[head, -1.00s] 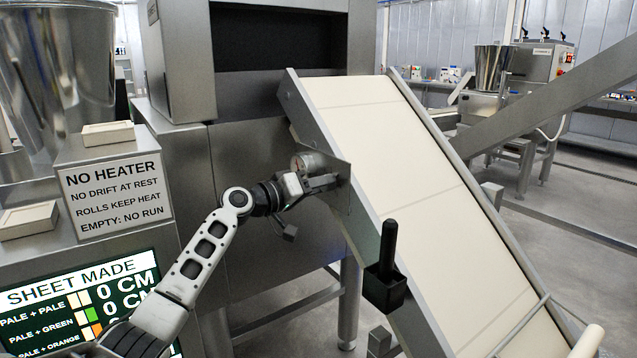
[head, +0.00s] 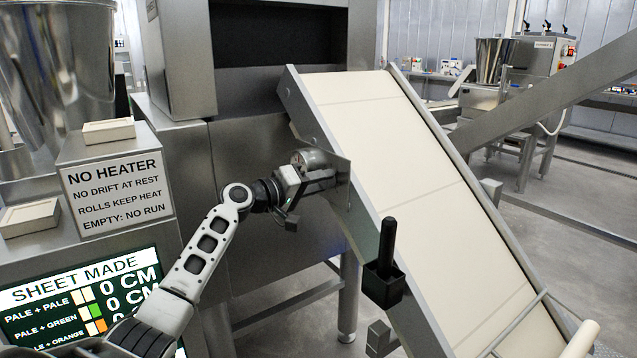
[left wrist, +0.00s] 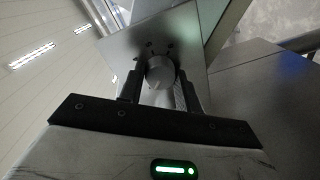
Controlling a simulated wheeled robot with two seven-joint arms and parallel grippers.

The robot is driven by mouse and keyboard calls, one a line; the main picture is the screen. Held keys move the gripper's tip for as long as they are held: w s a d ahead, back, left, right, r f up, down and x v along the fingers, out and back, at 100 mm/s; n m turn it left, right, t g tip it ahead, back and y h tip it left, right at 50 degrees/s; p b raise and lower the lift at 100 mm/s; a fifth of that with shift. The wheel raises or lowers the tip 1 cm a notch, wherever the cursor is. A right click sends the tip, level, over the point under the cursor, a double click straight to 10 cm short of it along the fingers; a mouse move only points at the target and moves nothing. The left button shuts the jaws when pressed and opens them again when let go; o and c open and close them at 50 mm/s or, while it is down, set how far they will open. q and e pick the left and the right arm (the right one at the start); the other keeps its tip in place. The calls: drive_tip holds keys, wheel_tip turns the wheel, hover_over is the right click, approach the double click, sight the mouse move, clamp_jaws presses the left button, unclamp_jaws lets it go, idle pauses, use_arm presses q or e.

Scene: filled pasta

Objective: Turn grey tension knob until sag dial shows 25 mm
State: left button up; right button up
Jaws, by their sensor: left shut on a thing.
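The grey tension knob (left wrist: 160,72) shows in the left wrist view as a round cap on a metal plate with dark marks around it. My left gripper (head: 325,182) is shut on the knob, one finger on each side of it. In the head view the fingers hide the knob. A small round gauge, apparently the sag dial (head: 309,159), sits just above the gripper beside the chute's side plate. My right gripper is not in view.
The pale sloping belt (head: 400,160) runs down to the right of my gripper. A black holder (head: 384,284) with a black handle hangs on its near side. A sign (head: 117,192) and a sheet display (head: 85,300) stand at left.

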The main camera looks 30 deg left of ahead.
use_arm(q)
drive_tip(key=o, duration=1)
drive_tip(key=shift+a, duration=0.1)
drive_tip(key=shift+c, duration=0.2)
drive_tip(key=shift+s, duration=0.15)
drive_tip(key=b+v, duration=0.2)
drive_tip(key=v, duration=1.3)
drive_tip(key=shift+s+a+b, duration=0.2)
drive_tip(key=shift+s+b, duration=0.15)
drive_tip(key=shift+b, duration=0.05)
